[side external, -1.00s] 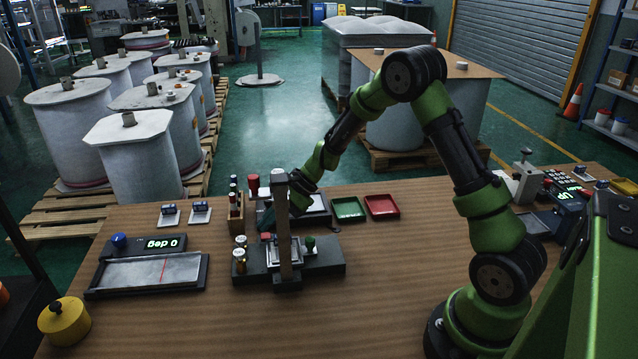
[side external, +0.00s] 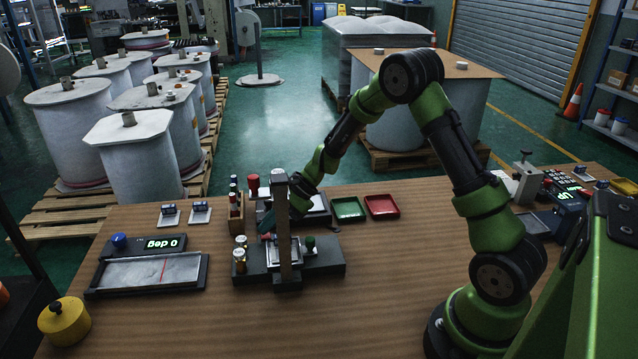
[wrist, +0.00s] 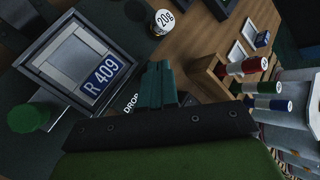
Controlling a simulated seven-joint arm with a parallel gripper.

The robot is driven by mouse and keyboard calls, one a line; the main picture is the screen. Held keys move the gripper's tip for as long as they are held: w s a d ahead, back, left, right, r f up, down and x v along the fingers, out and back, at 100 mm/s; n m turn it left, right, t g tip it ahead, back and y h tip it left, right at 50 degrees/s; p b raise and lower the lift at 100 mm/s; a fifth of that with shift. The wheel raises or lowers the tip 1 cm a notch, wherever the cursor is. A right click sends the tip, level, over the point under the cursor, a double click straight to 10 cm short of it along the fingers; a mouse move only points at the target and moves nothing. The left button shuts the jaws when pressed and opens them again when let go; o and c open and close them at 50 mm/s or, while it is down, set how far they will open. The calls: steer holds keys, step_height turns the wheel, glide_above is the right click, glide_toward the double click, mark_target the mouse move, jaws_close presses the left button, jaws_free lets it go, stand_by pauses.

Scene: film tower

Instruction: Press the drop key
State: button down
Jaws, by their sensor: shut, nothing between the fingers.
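The film tower (side external: 325,262) is a dark base with an upright post (side external: 284,230) on the bench. The printed word DROP (wrist: 131,103) shows just left of my fingers. My gripper (wrist: 158,84) is shut and empty, its fingertips over the base beside that word. The drop key itself is hidden behind the fingers in the wrist view. In the side view a small red cap (side external: 266,237) shows near my fingertips; I cannot tell whether they touch it.
A 20g weight (wrist: 163,23) stands close to the fingertips. A wooden rack (wrist: 213,72) with red, green and blue-capped vials stands to the right in the wrist view. A green tray (side external: 348,209) and red tray (side external: 382,206) lie behind. The bench's front middle is clear.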

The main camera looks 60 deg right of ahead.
mark_target(270, 235)
steer(key=shift+f, duration=0.4)
steer(key=shift+r, duration=0.1)
stand_by(0.5)
steer(key=shift+r, duration=0.75)
steer(key=shift+r, duration=2.5)
